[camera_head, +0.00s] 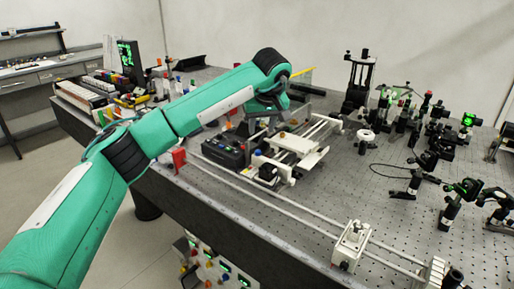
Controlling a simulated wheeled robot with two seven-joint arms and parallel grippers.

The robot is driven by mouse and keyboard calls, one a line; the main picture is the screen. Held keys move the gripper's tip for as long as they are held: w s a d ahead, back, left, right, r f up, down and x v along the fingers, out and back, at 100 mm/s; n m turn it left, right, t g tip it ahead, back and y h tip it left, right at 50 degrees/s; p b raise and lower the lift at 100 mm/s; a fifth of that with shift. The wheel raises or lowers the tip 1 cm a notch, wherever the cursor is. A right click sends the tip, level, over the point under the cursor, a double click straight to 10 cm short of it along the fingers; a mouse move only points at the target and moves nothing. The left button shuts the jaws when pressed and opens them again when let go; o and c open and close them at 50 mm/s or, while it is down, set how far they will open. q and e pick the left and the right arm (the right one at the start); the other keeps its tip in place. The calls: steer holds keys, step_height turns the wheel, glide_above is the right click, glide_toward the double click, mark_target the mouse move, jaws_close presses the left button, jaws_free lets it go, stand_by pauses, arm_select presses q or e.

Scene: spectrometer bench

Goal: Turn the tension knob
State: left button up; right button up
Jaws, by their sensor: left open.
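My left arm reaches in from the left, and its wrist bends down over the bench. My left gripper (268,128) is open and small in the view, close above the white stage assembly (300,143) and the black box with small buttons (224,151). Its fingertips are partly hidden and blend with the parts behind them. Small coloured knobs show around the assembly, among them a blue one (257,153). I cannot tell which is the tension knob, or whether the gripper touches anything. My right gripper is not in view.
Long white rails (285,210) run along the front of the perforated bench (405,235) to a white carriage (350,243). Black optical mounts (407,120) crowd the right side. A control panel (211,265) with knobs sits below the front edge.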

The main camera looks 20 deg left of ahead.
mark_target(258, 151)
arm_select(q)
steer(key=x, duration=0.9)
steer(key=shift+f+p, duration=0.3)
steer(key=shift+f, duration=0.1)
steer(key=shift+w+a+f, duration=0.1)
steer(key=shift+f, duration=0.05)
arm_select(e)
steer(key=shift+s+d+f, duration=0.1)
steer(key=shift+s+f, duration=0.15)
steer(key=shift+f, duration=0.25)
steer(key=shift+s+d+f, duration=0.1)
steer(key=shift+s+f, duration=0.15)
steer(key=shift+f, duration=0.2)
arm_select(q)
steer(key=c, duration=0.7)
jaws_close()
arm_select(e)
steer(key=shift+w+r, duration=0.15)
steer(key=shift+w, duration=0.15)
